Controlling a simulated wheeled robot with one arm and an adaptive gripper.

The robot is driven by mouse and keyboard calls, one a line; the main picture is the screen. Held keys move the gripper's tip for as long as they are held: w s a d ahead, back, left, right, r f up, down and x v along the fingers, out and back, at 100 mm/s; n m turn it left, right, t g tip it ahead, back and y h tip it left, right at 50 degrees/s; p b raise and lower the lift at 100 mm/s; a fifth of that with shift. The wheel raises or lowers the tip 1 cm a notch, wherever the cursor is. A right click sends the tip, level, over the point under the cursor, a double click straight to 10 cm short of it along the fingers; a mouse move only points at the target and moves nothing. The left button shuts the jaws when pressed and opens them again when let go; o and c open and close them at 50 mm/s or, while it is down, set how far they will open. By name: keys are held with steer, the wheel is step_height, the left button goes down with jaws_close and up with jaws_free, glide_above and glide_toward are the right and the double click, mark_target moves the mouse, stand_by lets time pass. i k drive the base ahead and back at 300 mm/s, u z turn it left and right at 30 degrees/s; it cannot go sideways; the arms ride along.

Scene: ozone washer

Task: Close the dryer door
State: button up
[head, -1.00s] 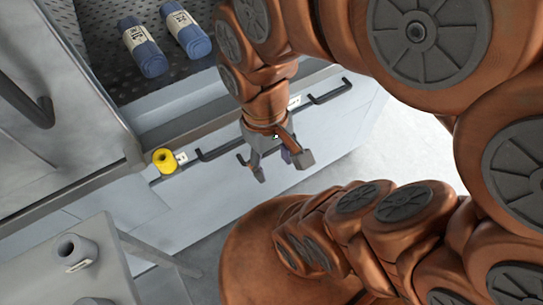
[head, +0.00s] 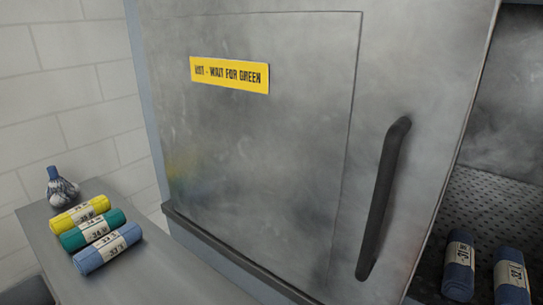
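A large grey metal door panel (head: 265,165) fills the middle of the head view, with a long black vertical handle (head: 384,198) near its right side. A yellow sign (head: 229,75) on it reads something like "HOT - WAIT FOR GREEN". To its right an opening shows a dark interior with a dimpled metal floor (head: 490,205), so the opening is uncovered there. Two rolled blue cloths with pale labels, a left one (head: 459,270) and a right one (head: 511,280), lie on that floor. The door's hinge is not evident. My gripper is out of view.
A grey side surface (head: 150,278) at lower left holds a yellow roll (head: 78,214), a green roll (head: 92,231), a blue roll (head: 107,250) and a small tied bundle (head: 61,187). A pale block wall (head: 75,90) stands behind. A dark ledge (head: 235,258) runs below the panel.

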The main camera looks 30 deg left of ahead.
mark_target(319, 141)
steer(key=u, duration=1.9)
steer(key=k, duration=0.45)
steer(key=u, duration=1.5)
steer(key=i, duration=0.7)
steer(key=z, duration=0.35)
